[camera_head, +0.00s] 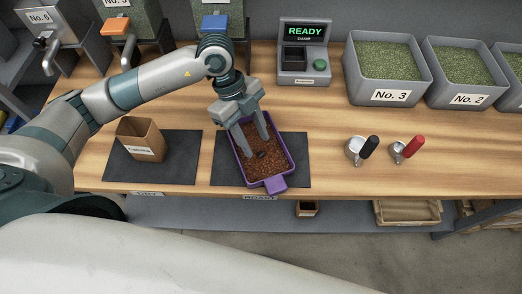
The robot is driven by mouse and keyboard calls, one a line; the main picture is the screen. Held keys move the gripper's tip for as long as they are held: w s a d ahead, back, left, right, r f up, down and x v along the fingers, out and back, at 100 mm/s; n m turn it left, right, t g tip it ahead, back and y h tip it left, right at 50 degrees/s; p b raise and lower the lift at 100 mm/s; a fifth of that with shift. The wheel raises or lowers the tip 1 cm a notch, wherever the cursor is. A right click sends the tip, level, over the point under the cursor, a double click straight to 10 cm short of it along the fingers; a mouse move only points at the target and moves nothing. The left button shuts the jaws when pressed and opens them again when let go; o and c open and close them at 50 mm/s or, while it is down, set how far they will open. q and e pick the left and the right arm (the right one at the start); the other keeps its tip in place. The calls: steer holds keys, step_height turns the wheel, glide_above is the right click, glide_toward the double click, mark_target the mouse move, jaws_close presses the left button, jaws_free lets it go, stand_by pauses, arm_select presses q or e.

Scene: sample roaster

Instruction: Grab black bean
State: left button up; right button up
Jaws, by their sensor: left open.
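A purple tray (285,147) filled with reddish-brown beans (264,172) sits on the right dark mat. A small black spot, which looks like the black bean (261,154), shows among the beans near the middle of the tray. My left gripper (260,143) points down into the tray from above, its two fingers apart on either side of the black spot. It is open and holds nothing I can see. Whether the fingertips touch the beans is hard to tell. My right gripper is not in view.
A brown box (141,142) stands on the left mat (181,160). Two scoops, one black-handled (361,149) and one red-handled (407,148), lie to the right. A device reading READY (303,55) and green bean bins (386,72) stand at the back.

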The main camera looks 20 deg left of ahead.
mark_target(261, 154)
arm_select(q)
steer(key=shift+x, duration=1.4)
steer(key=shift+s, duration=0.1)
jaws_close()
